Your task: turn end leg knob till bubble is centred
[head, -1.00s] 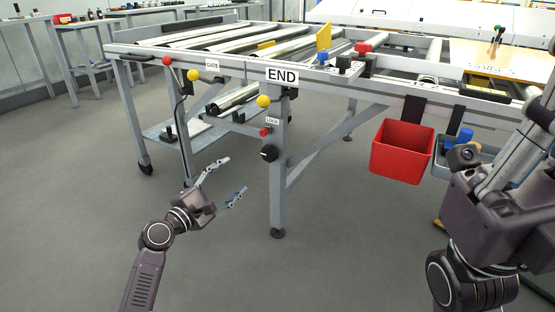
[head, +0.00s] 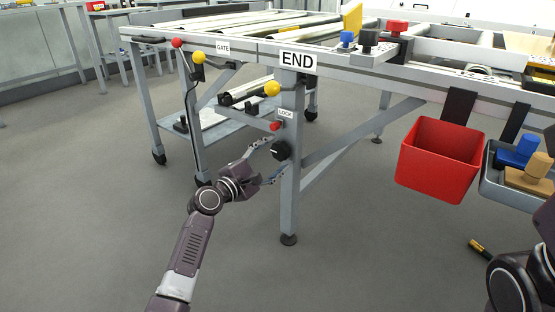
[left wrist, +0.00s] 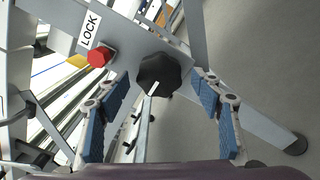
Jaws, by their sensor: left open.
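The black end leg knob (head: 280,150) sits on the grey end leg (head: 290,205), below the LOCK label and red button. My left gripper (head: 269,161) is open around or just in front of the knob. In the left wrist view the knob (left wrist: 159,74) lies between and beyond the blue-padded fingers (left wrist: 162,105), with a gap on each side. A white mark on the knob points down in that view. I cannot make out the bubble in these frames. My right arm shows at the right edge of the head view, but its gripper does not.
A red button (left wrist: 99,57) sits close to the knob. A yellow ball knob (head: 272,89) is above it, under the END sign (head: 298,62). A red bin (head: 440,160) and a grey tray (head: 520,190) hang to the right.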

